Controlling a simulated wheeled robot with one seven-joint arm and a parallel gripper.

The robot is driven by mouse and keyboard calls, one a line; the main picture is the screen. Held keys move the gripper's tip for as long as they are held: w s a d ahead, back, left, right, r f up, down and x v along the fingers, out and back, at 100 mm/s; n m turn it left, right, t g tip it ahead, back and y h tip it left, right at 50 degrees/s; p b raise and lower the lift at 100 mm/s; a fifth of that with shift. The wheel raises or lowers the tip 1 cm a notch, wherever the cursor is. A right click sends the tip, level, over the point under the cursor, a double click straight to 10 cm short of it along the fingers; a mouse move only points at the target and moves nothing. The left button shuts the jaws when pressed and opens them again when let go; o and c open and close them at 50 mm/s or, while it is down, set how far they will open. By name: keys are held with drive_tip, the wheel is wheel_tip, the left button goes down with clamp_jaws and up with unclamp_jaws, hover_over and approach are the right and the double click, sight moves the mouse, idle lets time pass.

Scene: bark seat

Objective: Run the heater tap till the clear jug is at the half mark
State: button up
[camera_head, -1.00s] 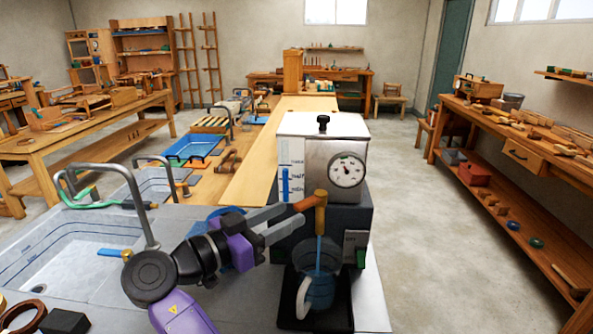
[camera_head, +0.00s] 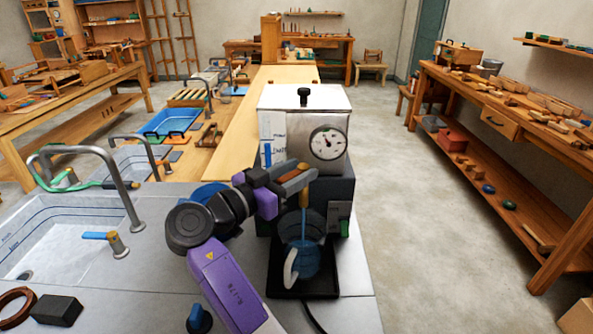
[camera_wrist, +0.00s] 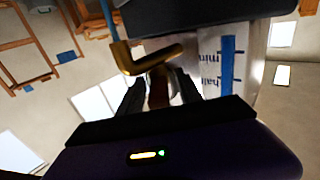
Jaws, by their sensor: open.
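The steel heater (camera_head: 283,104) has a dial and a blue gauge strip; in the wrist view the strip (camera_wrist: 227,62) stands beside "min" and "half" lettering. Its brass tap (camera_head: 304,169) shows in the wrist view (camera_wrist: 145,62). A thin blue stream runs from it into the clear jug (camera_head: 291,262), upright on the black tray (camera_head: 304,288). Blue water shows in the jug; its half mark and exact level cannot be made out. My gripper (camera_head: 297,181) is open at the tap, with the brown handle (camera_wrist: 158,90) between its fingers in the wrist view.
A sink with hooped pipes and a blue-handled tap (camera_head: 100,236) lies left. A blue knob (camera_head: 199,318) and a black block (camera_head: 58,310) are on the near counter. A long bench (camera_head: 490,120) stands right across open floor.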

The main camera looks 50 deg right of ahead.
drive_tip(key=shift+c, duration=0.4)
clamp_jaws()
idle(0.9)
